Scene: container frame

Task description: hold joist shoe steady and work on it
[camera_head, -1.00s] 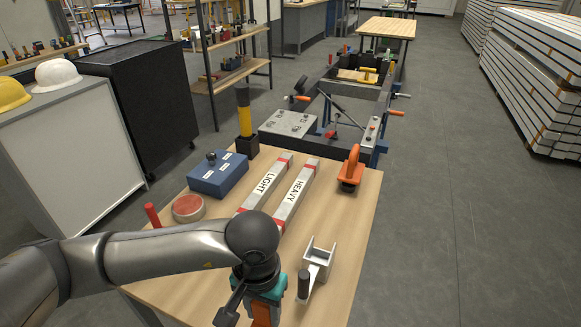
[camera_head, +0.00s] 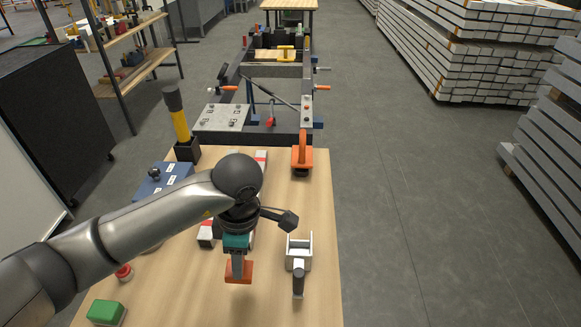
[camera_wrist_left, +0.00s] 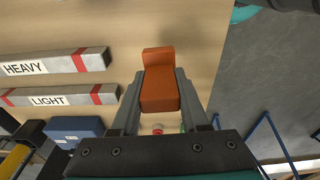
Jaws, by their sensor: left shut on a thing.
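The joist shoe looks to be the light grey U-shaped bracket (camera_head: 299,247) near the right edge of the wooden table in the head view. A dark-tipped cylinder (camera_head: 298,282) is directly in front of it; I cannot tell whether they are joined. My left gripper (camera_head: 238,259) is left of the bracket and apart from it. It is shut on an orange block (camera_head: 238,273), which also shows between the fingers in the left wrist view (camera_wrist_left: 160,88). My right gripper does not show in the head view.
An orange-handled tool (camera_head: 302,158) stands at the table's far right. A blue box (camera_head: 155,187), a yellow-handled tool (camera_head: 179,122) and a green block (camera_head: 106,313) are on the left. The HEAVY bar (camera_wrist_left: 50,65) and LIGHT bar (camera_wrist_left: 60,96) lie on the table. The front right tabletop is clear.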

